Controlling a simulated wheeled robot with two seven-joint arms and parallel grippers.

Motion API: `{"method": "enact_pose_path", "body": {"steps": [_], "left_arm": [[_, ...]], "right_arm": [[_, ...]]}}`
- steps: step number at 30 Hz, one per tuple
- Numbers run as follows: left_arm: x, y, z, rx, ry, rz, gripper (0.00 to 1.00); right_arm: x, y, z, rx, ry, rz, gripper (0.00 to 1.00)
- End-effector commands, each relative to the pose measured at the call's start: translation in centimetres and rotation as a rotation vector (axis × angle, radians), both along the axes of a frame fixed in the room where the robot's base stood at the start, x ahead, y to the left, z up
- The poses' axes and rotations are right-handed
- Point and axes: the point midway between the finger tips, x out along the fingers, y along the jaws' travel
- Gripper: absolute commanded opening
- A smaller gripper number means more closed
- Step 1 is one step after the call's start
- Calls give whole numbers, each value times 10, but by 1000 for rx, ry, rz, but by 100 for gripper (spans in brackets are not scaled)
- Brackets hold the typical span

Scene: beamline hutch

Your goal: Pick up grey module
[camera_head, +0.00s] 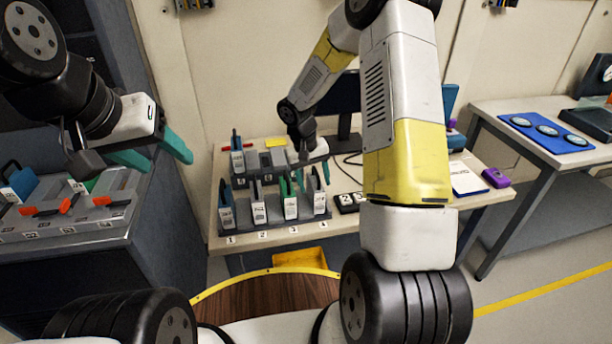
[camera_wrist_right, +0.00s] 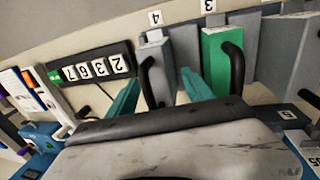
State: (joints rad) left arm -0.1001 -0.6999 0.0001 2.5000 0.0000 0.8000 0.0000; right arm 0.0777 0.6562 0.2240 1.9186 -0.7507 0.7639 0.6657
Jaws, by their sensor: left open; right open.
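A grey module (camera_head: 320,203) with a black handle stands upright in slot 4 of the rack on the table. It also shows in the right wrist view (camera_wrist_right: 157,72). My right gripper (camera_head: 316,160) is open just above it; in the right wrist view its teal fingers lie on either side of the module's handle, and I cannot tell if they touch it. A second grey module (camera_head: 258,207) stands in slot 2. My left gripper (camera_head: 162,158) is open and empty at the left, away from the rack.
A green module (camera_wrist_right: 218,58) stands in slot 3, close beside the right fingers. A blue module (camera_head: 227,212) stands in slot 1. A number display (camera_wrist_right: 95,68) is beside the rack. A bench with orange-handled units (camera_head: 95,205) stands at the left.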

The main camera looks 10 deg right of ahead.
Motion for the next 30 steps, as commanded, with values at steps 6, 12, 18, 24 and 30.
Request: {"method": "enact_pose_path", "body": {"steps": [6, 12, 18, 24, 30], "left_arm": [[0, 0, 0, 0, 0, 0, 58], [0, 0, 0, 0, 0, 0, 58], [0, 0, 0, 0, 0, 0, 58], [0, 0, 0, 0, 0, 0, 58], [0, 0, 0, 0, 0, 0, 58]], "right_arm": [[0, 0, -1, 0, -1, 0, 60], [0, 0, 0, 0, -1, 0, 21], [0, 0, 0, 0, -1, 0, 0], [0, 0, 0, 0, -1, 0, 0], [1, 0, 10, 0, -4, 0, 0]]}}
